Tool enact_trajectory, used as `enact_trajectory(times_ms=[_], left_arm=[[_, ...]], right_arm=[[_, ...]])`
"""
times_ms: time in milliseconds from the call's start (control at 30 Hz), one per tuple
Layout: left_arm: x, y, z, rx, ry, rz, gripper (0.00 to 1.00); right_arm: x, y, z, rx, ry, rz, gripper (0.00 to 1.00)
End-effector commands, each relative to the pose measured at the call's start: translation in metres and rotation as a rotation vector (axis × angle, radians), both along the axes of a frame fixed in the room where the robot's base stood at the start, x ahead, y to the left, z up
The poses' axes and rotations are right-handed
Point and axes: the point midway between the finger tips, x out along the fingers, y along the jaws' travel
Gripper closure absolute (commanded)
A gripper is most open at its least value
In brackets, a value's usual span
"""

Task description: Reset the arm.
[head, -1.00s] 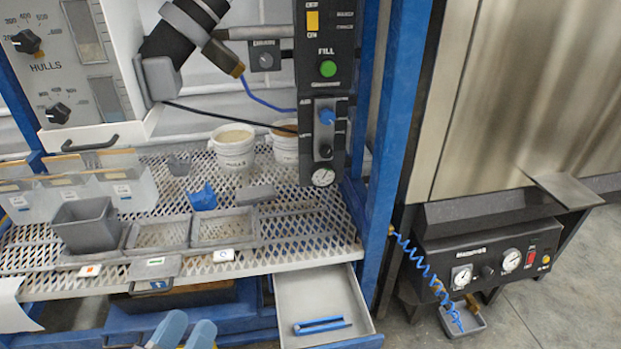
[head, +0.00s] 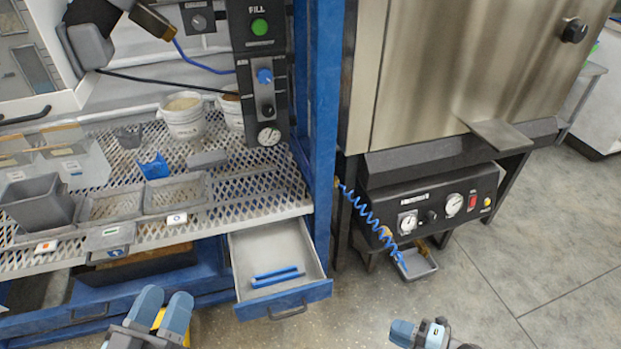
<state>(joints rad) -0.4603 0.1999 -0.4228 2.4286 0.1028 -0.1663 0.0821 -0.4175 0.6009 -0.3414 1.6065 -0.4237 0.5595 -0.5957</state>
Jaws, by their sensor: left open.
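My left gripper (head: 163,309) is at the lower left, with its two light-blue fingers pointing up and parted. It is in front of the rack's lower blue frame, left of the open drawer (head: 318,262), and touches nothing that I can see. A bit of yellow shows between and behind its fingers; I cannot tell what it is. My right gripper (head: 420,334) is at the bottom edge, over the floor and right of the drawer. It is partly cut off, and its opening is unclear.
The drawer sticks out from the rack and holds blue strips (head: 276,276). The mesh shelf (head: 235,204) carries white buckets (head: 185,118), trays and a grey bin (head: 38,200). A blue coiled hose (head: 372,222) hangs by the black gauge box (head: 430,205). The floor at right is clear.

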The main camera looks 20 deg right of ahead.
Motion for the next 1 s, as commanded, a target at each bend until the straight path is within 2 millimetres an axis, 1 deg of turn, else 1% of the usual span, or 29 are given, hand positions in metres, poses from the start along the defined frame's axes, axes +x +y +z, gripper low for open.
enact_trajectory(times_ms=[33,67,100,167,200,267,300,367,400,600,733,767,833,1000], left_arm=[[0.000,0.000,0.000,0.000,0.000,0.000,0.57],[0.000,0.000,0.000,0.000,0.000,0.000,0.57],[0.000,0.000,0.000,0.000,0.000,0.000,0.57],[0.000,0.000,0.000,0.000,0.000,0.000,0.57],[0.000,0.000,0.000,0.000,0.000,0.000,0.57],[0.000,0.000,0.000,0.000,0.000,0.000,0.57],[0.000,0.000,0.000,0.000,0.000,0.000,0.57],[0.000,0.000,0.000,0.000,0.000,0.000,0.57],[0.000,0.000,0.000,0.000,0.000,0.000,0.57],[0.000,0.000,0.000,0.000,0.000,0.000,0.57],[0.000,0.000,0.000,0.000,0.000,0.000,0.57],[0.000,0.000,0.000,0.000,0.000,0.000,0.57],[0.000,0.000,0.000,0.000,0.000,0.000,0.57],[0.000,0.000,0.000,0.000,0.000,0.000,0.57]], right_arm=[[0.006,0.013,0.019,0.057,0.019,-0.024,0.77],[0.010,0.020,0.031,0.095,0.037,-0.041,0.77],[0.015,0.029,0.048,0.149,0.064,-0.065,0.77],[0.021,0.045,0.075,0.241,0.112,-0.096,0.77],[0.023,0.056,0.095,0.310,0.151,-0.117,0.77],[0.025,0.071,0.125,0.413,0.215,-0.143,0.77],[0.025,0.080,0.145,0.480,0.257,-0.155,0.77],[0.023,0.093,0.173,0.574,0.324,-0.169,0.77],[0.021,0.100,0.189,0.630,0.368,-0.176,0.77],[0.002,0.129,0.261,0.861,0.569,-0.177,0.77],[-0.014,0.143,0.302,0.978,0.697,-0.162,0.77],[-0.015,0.146,0.306,1.002,0.714,-0.162,0.77],[-0.010,0.150,0.308,1.047,0.703,-0.172,0.77],[-0.003,0.161,0.321,1.152,0.689,-0.181,0.77]])
